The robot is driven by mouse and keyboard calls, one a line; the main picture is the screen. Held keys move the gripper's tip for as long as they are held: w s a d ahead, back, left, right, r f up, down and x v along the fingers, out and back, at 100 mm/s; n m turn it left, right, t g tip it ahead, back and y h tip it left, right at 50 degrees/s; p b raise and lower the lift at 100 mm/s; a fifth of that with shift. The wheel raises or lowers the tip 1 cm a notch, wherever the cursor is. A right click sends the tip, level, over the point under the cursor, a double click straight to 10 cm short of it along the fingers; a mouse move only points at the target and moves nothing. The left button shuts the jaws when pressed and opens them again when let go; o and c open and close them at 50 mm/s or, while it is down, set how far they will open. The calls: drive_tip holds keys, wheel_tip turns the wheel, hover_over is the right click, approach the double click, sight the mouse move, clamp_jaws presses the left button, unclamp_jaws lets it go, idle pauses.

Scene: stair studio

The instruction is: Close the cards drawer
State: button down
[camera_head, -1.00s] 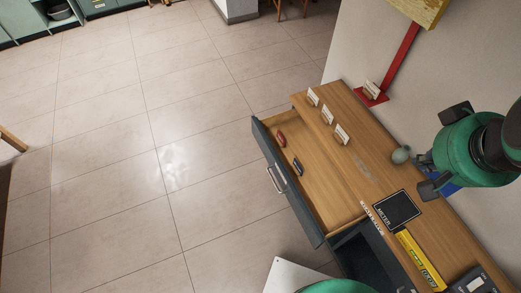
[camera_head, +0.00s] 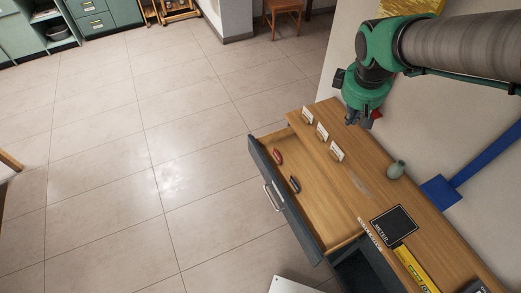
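The drawer (camera_head: 283,205) stands pulled out from the wooden-topped desk (camera_head: 373,193), its dark front with a silver handle (camera_head: 271,197) facing the open floor. Inside it lie a red item (camera_head: 278,157) and a dark item (camera_head: 295,184); I cannot make out a label naming it the cards drawer. My gripper (camera_head: 363,119) hangs over the far end of the desk top, behind the small white cards and apart from the drawer front. It seems to hold nothing; its finger gap is not clear from this side.
Three small white cards (camera_head: 322,131) stand on the desk top. A grey-green vase (camera_head: 396,169), a black square pad (camera_head: 393,224) and a yellow strip (camera_head: 415,268) are also there. A blue stand (camera_head: 441,192) is by the wall. Tiled floor (camera_head: 150,190) left of the drawer is clear.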

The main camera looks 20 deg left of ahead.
drive_tip(key=w+a+f+n+g+p, duration=0.1)
drive_tip(key=w+a+f+n, duration=0.3)
drive_tip(key=a+f, duration=0.55)
drive_tip(key=w+a+f+n, duration=0.4)
drive_tip(key=a+f, duration=0.5)
drive_tip(key=a, duration=0.1)
drive_tip(key=s+a+f+n, duration=0.2)
drive_tip(key=a+f+n, duration=0.2)
drive_tip(key=a+f, duration=0.4)
drive_tip(key=s+a+f+n+h+p, duration=0.1)
drive_tip(key=s+a+f+n, duration=0.2)
drive_tip(key=a+f, duration=0.6)
wheel_tip(320, 180, down, 8)
drive_tip(key=shift+r+n+h, duration=0.2)
drive_tip(key=shift+n+h, duration=0.1)
drive_tip(key=shift+n, duration=0.3)
drive_tip(key=shift+f, duration=0.1)
drive_tip(key=w+d+f, duration=0.2)
drive_tip(key=f, duration=0.2)
drive_tip(key=w+d+f+b, duration=0.1)
drive_tip(key=w+d+f, duration=0.1)
drive_tip(key=f, duration=0.3)
drive_tip(key=shift+w+d+f, duration=0.25)
drive_tip(key=shift+w+d, duration=0.05)
